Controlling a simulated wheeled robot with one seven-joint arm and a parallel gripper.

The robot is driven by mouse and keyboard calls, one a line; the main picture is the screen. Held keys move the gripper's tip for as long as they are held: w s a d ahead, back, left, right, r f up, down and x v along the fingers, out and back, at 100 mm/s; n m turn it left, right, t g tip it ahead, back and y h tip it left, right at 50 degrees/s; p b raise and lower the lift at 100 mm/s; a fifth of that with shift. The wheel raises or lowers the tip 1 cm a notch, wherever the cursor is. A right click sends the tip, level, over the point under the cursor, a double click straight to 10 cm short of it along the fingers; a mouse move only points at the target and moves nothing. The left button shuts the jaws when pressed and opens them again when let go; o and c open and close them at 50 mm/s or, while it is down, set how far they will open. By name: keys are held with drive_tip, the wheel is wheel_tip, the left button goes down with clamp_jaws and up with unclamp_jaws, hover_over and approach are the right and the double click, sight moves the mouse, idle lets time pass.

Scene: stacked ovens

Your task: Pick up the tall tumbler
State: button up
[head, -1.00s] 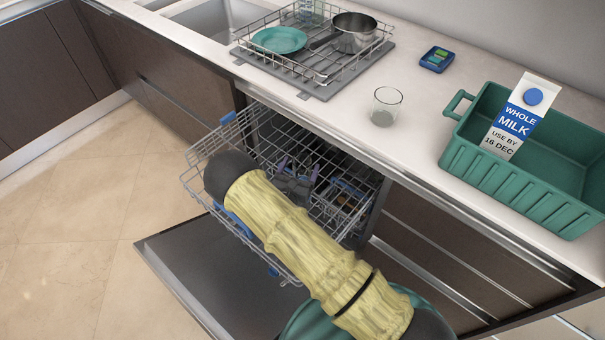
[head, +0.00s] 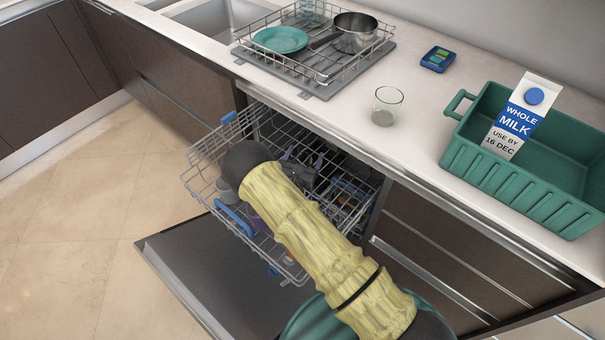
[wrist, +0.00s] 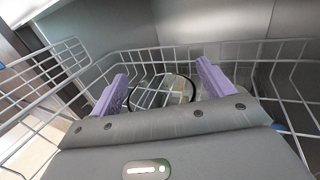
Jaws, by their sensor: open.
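A clear, tall-looking glass (head: 312,10) stands at the back of the wire dish rack, cut off by the top edge of the head view. A shorter clear glass (head: 387,106) stands on the counter. I cannot be sure which one the task means. My gripper (wrist: 162,72) is open, its two purple fingers apart. It is over the pulled-out dishwasher basket (wrist: 283,50), away from both glasses. A round dark-edged shape (wrist: 188,92) shows between the fingers in the wrist view; I cannot tell what it is. My arm hides part of the basket in the head view.
The wire dish rack (head: 300,80) holds a teal plate (head: 280,40) and a metal pan (head: 354,33). A green crate (head: 500,180) with a milk carton (head: 521,118) stands at the right. The open dishwasher door (head: 205,270) juts out below the counter.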

drive_tip(key=shift+d, duration=0.1)
drive_tip(key=c, duration=1.6)
drive_tip(key=shift+o, duration=0.2)
drive_tip(key=shift+r, duration=0.6)
drive_tip(key=s+d+r+p, duration=0.1)
drive_tip(key=s+d+r, duration=0.1)
drive_tip(key=s+d, duration=0.9)
drive_tip(key=d, duration=0.3)
drive_tip(key=shift+r, duration=0.15)
